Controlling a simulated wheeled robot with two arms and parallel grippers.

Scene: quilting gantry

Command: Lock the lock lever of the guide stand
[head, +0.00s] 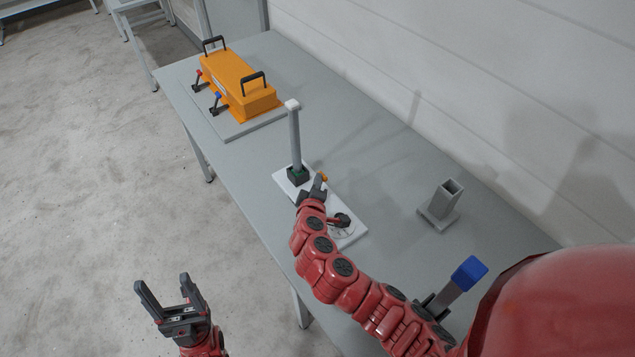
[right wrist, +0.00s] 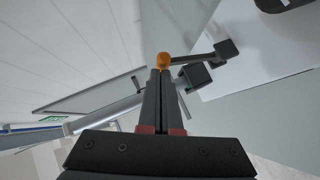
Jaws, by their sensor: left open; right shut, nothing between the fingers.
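The guide stand has a white base plate (head: 284,180) and an upright grey post (head: 295,135) in a dark socket. Its lock lever ends in an orange knob (head: 323,177). In the right wrist view the orange knob (right wrist: 163,60) sits right at the fingertips, and the dark lever arm (right wrist: 198,57) runs right from it to a dark block. My right gripper (head: 318,186) is shut and empty at the knob; its fingertips (right wrist: 164,72) look very near or touching it, I cannot tell which. My left gripper (head: 162,281) is open and empty, beside the table over the floor.
An orange case (head: 240,85) with black handles and red and blue levers stands at the far left of the table. A grey square holder (head: 440,203) and a blue-topped piece (head: 468,272) are at the right. A round dial (head: 340,222) lies near my right forearm.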

